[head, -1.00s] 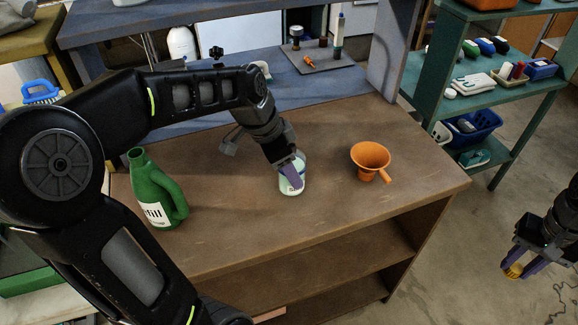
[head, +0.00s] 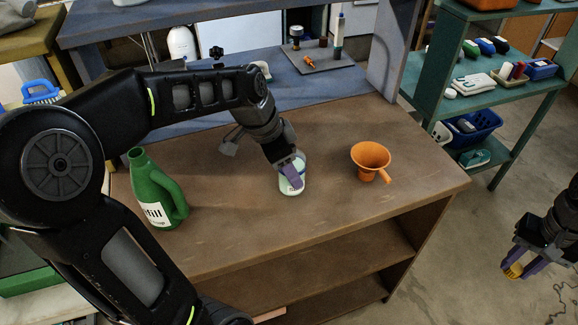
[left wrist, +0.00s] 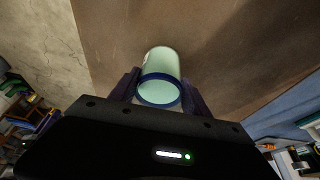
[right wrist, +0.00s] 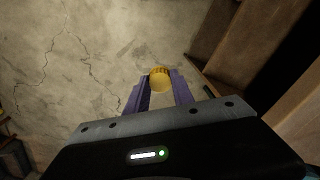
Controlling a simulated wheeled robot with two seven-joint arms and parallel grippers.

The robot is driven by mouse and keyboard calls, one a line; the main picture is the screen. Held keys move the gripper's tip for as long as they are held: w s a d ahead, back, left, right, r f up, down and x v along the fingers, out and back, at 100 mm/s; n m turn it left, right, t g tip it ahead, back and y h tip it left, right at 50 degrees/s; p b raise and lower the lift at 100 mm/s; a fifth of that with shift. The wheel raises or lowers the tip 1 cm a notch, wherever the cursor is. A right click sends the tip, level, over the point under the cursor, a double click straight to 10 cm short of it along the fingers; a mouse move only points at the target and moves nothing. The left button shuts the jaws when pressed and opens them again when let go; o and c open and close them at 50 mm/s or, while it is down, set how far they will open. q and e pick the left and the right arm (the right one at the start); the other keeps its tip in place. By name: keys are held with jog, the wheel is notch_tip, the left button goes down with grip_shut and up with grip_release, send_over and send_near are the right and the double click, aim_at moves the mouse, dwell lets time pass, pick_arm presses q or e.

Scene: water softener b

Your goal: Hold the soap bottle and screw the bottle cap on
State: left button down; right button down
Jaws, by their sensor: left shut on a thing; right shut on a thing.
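The soap bottle (head: 293,185) is a small pale-green container with a white label, upright on the brown bench. My left gripper (head: 291,170) is shut on it. In the left wrist view the bottle (left wrist: 160,66) sits between the two fingers, with a dark blue ring at its near end. My right gripper (head: 518,267) is off to the right of the bench, over the floor. It is shut on a yellow bottle cap (right wrist: 160,78), which shows between its fingertips in the right wrist view. The cap also shows in the head view (head: 514,271).
An orange funnel (head: 371,157) stands right of the bottle on the bench (head: 235,225). A teal shelf (head: 470,100) stands at the far right. The bench between bottle and funnel is clear.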

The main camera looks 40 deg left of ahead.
pick_arm(q)
jog(key=shift+c, duration=2.2)
grip_release()
jog(key=v, duration=1.2)
jog(key=shift+s+f, duration=0.1)
